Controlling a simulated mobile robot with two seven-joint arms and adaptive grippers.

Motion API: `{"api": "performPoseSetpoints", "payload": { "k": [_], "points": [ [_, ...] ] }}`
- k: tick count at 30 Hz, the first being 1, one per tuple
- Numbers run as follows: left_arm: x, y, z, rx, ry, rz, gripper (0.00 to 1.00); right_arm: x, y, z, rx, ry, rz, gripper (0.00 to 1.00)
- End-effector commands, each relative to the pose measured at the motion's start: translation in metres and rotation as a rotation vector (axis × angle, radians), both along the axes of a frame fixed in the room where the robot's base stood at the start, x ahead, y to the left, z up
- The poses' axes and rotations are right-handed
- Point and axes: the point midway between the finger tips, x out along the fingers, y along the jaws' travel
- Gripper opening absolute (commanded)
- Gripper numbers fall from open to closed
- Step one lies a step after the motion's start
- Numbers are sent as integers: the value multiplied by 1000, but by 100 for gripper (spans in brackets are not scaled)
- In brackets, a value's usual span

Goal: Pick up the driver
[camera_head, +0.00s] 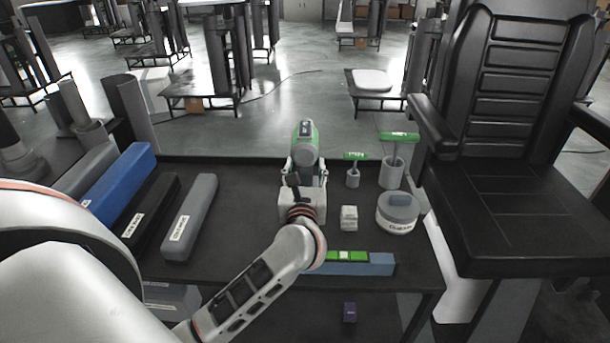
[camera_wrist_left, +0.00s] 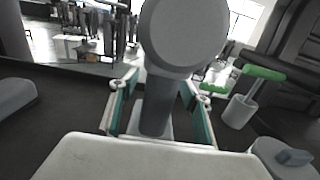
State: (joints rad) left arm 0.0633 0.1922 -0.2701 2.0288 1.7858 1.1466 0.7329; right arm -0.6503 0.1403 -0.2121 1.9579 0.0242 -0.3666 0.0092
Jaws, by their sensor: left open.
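The driver (camera_head: 305,135), green and grey, stands upright near the back edge of the dark table in the head view. In the left wrist view its round grey body (camera_wrist_left: 185,30) fills the top middle, with the grey handle (camera_wrist_left: 156,105) below it. My left gripper (camera_head: 305,170) is open, one finger on each side of the handle. In the left wrist view the fingers of my left gripper (camera_wrist_left: 158,88) flank the handle with visible gaps. My wrist hides the driver's lower part in the head view. My right gripper is not in view.
To the right stand two green-handled tools in grey holders (camera_head: 393,172) (camera_head: 352,178), a small white box (camera_head: 349,218) and a round grey container (camera_head: 397,212). Long blue (camera_head: 120,185), black (camera_head: 148,212) and grey (camera_head: 189,217) cases lie left. A black chair (camera_head: 510,190) adjoins the table's right side.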

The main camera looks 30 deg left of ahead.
Motion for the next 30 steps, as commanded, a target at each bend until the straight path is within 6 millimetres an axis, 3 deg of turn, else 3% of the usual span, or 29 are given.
{"api": "performPoseSetpoints", "payload": {
  "k": [4,10,22,26,30],
  "points": [
    [0,0,0,0,0,0,47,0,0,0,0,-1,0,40],
    [0,0,0,0,0,0,0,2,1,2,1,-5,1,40],
    [0,0,10,4,-8,0,0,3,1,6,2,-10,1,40],
    [0,0,27,3,-11,0,0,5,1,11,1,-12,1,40],
    [0,0,56,1,-15,0,0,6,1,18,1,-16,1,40]
  ]
}}
